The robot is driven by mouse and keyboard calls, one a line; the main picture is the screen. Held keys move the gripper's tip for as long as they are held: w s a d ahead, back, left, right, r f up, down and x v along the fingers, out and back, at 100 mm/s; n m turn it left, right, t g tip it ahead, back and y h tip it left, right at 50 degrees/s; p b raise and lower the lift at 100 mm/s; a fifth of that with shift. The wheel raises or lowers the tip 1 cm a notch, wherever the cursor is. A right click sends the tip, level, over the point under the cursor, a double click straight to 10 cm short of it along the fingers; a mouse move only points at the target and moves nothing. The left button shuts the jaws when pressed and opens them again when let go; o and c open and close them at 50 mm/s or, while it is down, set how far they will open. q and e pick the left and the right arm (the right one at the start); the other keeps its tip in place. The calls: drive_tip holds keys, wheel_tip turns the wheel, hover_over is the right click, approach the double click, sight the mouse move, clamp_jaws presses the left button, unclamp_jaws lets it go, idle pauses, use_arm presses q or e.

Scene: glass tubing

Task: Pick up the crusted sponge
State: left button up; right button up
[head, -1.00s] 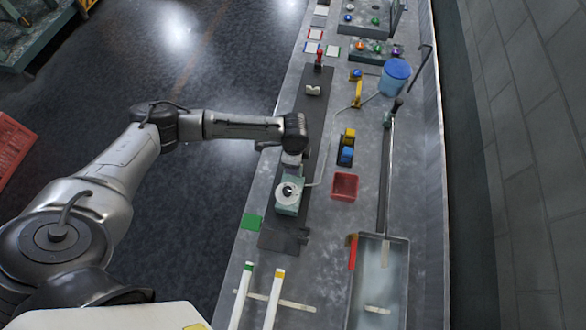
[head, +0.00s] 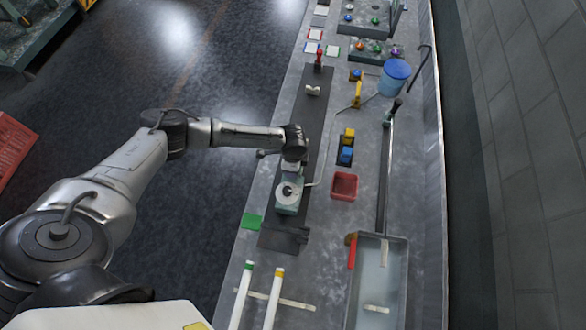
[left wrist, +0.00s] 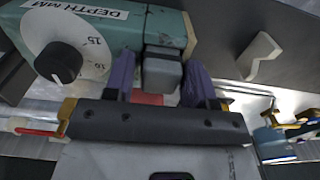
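I cannot make out a crusted sponge for certain in either view. A gap shows at the left finger; contact at the right finger is unclear. In the head view the device (head: 288,197) is just below my left wrist. My right gripper is not in view.
A red bin (head: 344,186) stands right of the device. A grey tray (head: 403,290) and two white tubes (head: 272,300) lie toward the front. A blue container (head: 394,78) stands further back. A wall runs along the right.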

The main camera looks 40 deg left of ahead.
use_arm(q)
drive_tip(key=c, duration=0.7)
